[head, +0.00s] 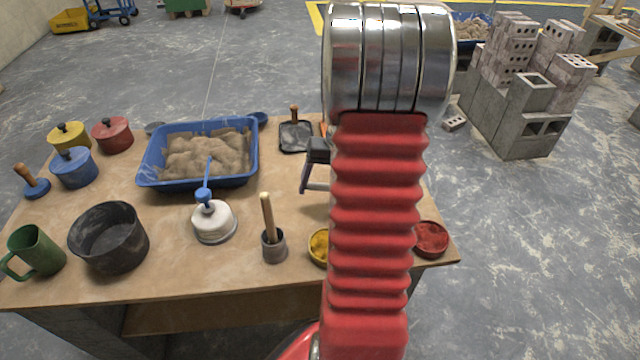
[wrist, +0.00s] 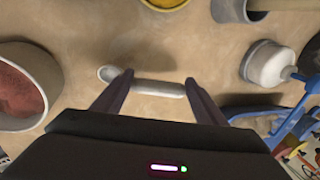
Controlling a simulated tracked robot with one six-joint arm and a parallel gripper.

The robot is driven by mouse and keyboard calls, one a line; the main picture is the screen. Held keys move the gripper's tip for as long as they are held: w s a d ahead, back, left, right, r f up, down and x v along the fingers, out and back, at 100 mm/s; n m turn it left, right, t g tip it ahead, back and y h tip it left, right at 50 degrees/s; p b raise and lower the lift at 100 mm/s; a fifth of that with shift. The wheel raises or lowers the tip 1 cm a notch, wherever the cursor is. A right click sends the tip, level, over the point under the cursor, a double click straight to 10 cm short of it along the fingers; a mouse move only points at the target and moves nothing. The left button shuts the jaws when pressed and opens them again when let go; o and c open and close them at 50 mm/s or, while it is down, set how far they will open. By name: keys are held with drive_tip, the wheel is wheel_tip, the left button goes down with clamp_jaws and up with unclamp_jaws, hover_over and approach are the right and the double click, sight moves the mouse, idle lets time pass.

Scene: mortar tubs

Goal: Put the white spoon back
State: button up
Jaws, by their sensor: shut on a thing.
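The white spoon (wrist: 158,89) lies across between the fingers of my gripper (wrist: 157,80) in the wrist view, its small bowl end at the left. My gripper is shut on it, and a soft shadow shows on the tabletop beside it. In the head view, my gripper (head: 315,172) is over the right part of the table, partly hidden behind my red arm. The spoon is mostly hidden there.
The wooden table (head: 175,275) holds a blue tub of mortar (head: 150,180), a white lidded pot (head: 212,224), a grey cup with a wooden handle (head: 274,248), a yellow-filled bowl (head: 318,248) and a red-filled bowl (head: 432,240). A dark bucket (head: 108,240) and green mug (head: 38,252) stand left.

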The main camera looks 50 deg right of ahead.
drive_tip(key=shift+f, duration=0.4)
drive_tip(key=shift+f, duration=0.35)
idle(0.4)
drive_tip(key=o, duration=1.8)
drive_tip(key=v, duration=1.3)
drive_tip(key=shift+s+r, duration=0.15)
drive_tip(key=shift+r, duration=0.2)
